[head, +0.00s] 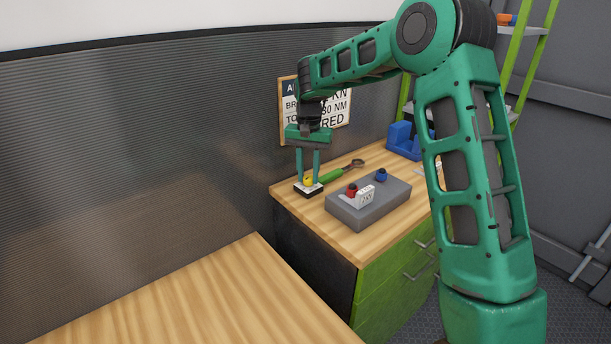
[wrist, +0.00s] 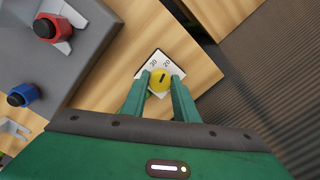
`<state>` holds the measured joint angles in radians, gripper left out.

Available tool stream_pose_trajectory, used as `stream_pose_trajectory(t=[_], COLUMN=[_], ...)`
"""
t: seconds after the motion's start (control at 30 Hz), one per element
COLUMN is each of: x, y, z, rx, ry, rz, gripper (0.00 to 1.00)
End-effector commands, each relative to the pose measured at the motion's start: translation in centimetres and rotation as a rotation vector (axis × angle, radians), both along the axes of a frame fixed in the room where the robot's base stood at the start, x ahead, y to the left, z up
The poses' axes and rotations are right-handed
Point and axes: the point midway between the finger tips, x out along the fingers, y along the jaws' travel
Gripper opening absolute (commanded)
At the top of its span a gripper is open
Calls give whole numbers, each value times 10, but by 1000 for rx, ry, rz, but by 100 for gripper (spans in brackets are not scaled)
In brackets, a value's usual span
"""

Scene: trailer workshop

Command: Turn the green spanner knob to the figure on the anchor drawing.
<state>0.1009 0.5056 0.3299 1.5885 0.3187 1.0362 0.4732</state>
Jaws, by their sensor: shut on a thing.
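The green-handled spanner (head: 332,175) lies on the wooden worktop, its metal jaw pointing away to the right. At its handle end is a yellow knob (head: 308,181) on a black block with a white dial (head: 306,187). My gripper (head: 309,178) points down and is shut on the yellow knob. In the wrist view the knob (wrist: 161,79) carries a short dark mark, and the dial (wrist: 150,60) shows the figures 30 and 20; the rest is hidden by knob and fingers. The anchor drawing (head: 337,112) hangs on the wall; my arm covers part of it. "NM" shows, but the figure's first digit is unclear.
A blue holder (head: 401,139) stands behind. The nearer wooden top (head: 190,300) is bare.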

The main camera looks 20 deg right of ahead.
Motion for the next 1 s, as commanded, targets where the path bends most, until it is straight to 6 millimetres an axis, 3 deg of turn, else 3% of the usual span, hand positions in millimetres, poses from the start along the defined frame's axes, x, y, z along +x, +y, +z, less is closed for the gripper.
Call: stream_pose_trajectory(t=[0.7, 1.0], x=[0, 0], y=[0, 0], z=[1, 1], rx=[0, 1], ry=[-1, -2], rz=[569, 725], gripper=[5, 5])
